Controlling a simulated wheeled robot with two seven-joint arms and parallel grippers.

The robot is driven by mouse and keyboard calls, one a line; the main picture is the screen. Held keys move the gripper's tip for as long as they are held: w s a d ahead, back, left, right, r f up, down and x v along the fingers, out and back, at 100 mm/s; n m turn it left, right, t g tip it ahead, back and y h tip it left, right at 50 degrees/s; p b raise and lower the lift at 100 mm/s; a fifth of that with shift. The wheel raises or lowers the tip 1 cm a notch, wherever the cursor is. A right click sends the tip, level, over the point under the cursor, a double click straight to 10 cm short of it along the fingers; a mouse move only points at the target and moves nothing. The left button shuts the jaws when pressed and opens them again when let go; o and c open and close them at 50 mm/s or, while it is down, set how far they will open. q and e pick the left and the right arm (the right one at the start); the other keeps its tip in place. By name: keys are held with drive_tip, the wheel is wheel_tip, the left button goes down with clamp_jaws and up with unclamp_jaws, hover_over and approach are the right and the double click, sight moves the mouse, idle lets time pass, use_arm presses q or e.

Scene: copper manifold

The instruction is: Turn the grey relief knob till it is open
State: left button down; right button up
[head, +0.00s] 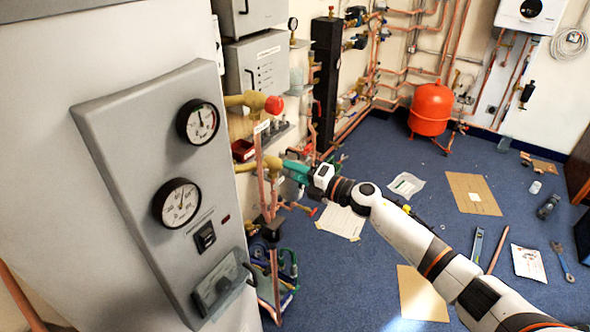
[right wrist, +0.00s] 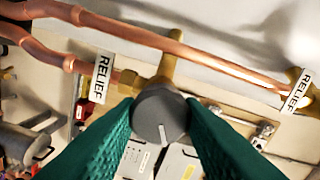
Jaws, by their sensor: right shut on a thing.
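The grey relief knob (right wrist: 160,112) is round, with a pale pointer line that runs toward the bottom of the right wrist view. It sits on a brass valve body (right wrist: 170,70) beside a copper pipe. My right gripper (right wrist: 162,125) has its two green fingers shut on the knob, one at each side. In the head view my right gripper (head: 297,168) is at the brass fitting (head: 262,165) right of the grey gauge panel, and it hides the knob there. A white RELIEF label (right wrist: 103,78) is on the pipe left of the knob. My left gripper is out of view.
A second RELIEF label (right wrist: 298,90) is at the right wrist view's right edge. A red-capped brass valve (head: 273,104) is above my gripper. The grey gauge panel (head: 150,130) stands close on the left. Copper pipes (head: 262,180) run below the fitting. Blue floor is to the right.

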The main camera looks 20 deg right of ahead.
idle(0.4)
drive_tip(key=o, duration=1)
drive_tip(key=b+v, duration=0.4)
drive_tip(key=v, duration=0.8)
drive_tip(key=shift+f, duration=0.1)
